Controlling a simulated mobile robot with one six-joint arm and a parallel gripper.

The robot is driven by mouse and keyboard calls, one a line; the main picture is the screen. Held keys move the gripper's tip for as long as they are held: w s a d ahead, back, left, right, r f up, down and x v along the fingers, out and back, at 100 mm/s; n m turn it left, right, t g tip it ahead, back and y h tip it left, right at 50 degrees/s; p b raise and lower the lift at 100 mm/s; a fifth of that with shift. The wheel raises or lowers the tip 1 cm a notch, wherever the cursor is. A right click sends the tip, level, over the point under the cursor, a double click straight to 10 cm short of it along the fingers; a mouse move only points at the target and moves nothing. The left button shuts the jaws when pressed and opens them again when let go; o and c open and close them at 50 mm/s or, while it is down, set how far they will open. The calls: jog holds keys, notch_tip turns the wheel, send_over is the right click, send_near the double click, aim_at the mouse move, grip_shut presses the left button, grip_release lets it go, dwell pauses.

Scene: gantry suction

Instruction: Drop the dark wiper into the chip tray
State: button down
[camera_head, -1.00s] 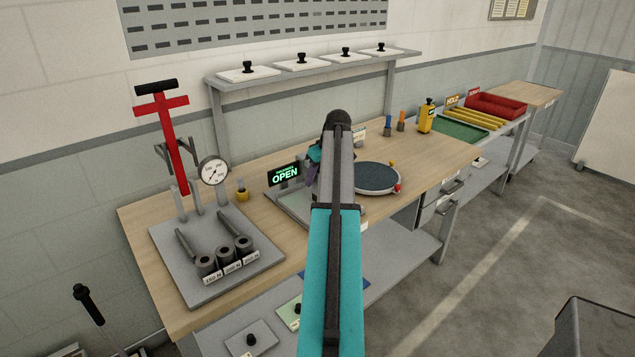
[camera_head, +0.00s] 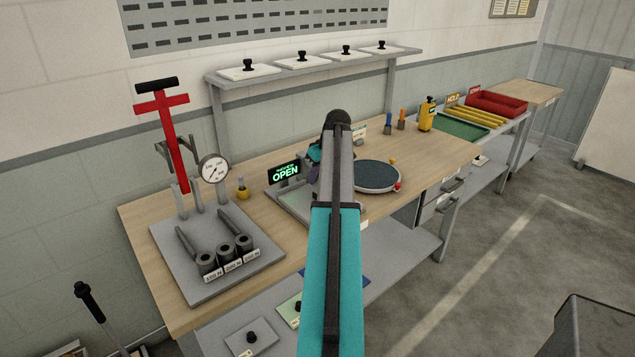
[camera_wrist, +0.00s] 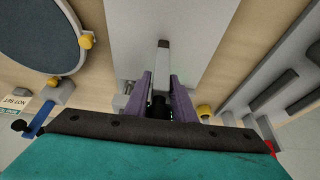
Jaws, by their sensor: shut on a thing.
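I cannot tell for sure whether the held piece is the dark wiper. The fingers are over a flat grey plate (camera_wrist: 205,30); the height above it is unclear. In the head view my arm hides most of the gripper, and only a little purple (camera_head: 313,173) shows at its left. No tray is clearly marked as the chip tray.
A lit OPEN sign (camera_head: 285,173) stands left of the gripper. A round dark turntable (camera_head: 376,177) is at its right, with blue (camera_head: 388,125) and orange (camera_head: 402,121) posts behind. Green (camera_head: 461,128) and red (camera_head: 497,103) trays are farther right. A press with a gauge (camera_head: 213,169) stands left.

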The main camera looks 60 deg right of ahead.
jog(key=shift+r, duration=0.15)
jog(key=shift+r+b, duration=0.75)
jog(key=shift+r, duration=0.9)
jog(key=s+a+r+b, duration=0.1)
jog(key=s+a+b, duration=0.2)
jog(key=s, duration=1.2)
jog(key=shift+a+r, duration=0.2)
jog(key=shift+a, duration=0.85)
jog(key=shift+s, duration=0.1)
